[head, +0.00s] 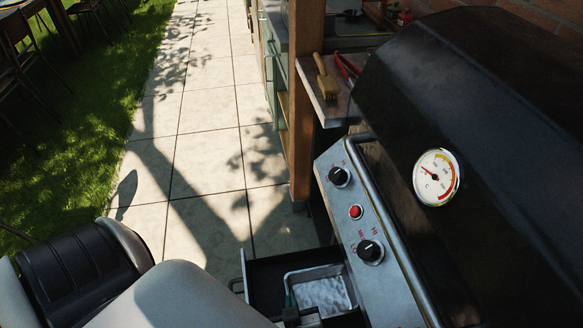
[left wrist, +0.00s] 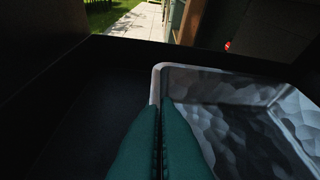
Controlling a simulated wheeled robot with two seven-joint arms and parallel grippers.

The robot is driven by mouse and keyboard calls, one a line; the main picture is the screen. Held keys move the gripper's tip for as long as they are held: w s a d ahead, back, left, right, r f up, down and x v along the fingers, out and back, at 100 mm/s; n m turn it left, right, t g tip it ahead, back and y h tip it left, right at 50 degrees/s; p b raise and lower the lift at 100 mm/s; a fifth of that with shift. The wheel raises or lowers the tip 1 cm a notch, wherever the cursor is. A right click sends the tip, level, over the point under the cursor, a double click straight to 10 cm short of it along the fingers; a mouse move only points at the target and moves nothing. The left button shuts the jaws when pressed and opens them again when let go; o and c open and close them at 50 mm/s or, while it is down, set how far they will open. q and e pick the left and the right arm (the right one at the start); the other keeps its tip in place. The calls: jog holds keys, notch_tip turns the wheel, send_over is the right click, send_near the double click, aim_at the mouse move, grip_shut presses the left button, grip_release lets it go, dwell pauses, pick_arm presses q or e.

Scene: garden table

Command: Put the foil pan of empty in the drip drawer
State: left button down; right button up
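The drip drawer (head: 265,281) is pulled out below the grill's control panel, its inside dark. The foil pan (head: 325,292), silver, rectangular and empty, is within the drawer's walls on the side toward the grill. I cannot tell whether its bottom rests fully on the drawer floor. My left gripper (head: 290,303) is at the pan's near left wall. In the left wrist view its green fingers (left wrist: 160,112) are together on the wall of the pan (left wrist: 235,120), one outside and one inside. The dark drawer (left wrist: 70,110) shows left of the pan. My right gripper is not in view.
The black grill lid (head: 480,120) is closed above the control panel (head: 350,220) with its knobs and long bar handle. A side shelf (head: 335,105) holds a brush (head: 326,78) and red-handled tongs (head: 346,68). A wooden post (head: 304,130) stands behind the drawer. Paving at left is clear.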

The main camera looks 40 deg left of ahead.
pick_arm(q)
jog(key=shift+f, duration=0.1)
jog(key=c, duration=1.7)
grip_release()
jog(key=p+v, duration=0.1)
jog(key=v, duration=1.1)
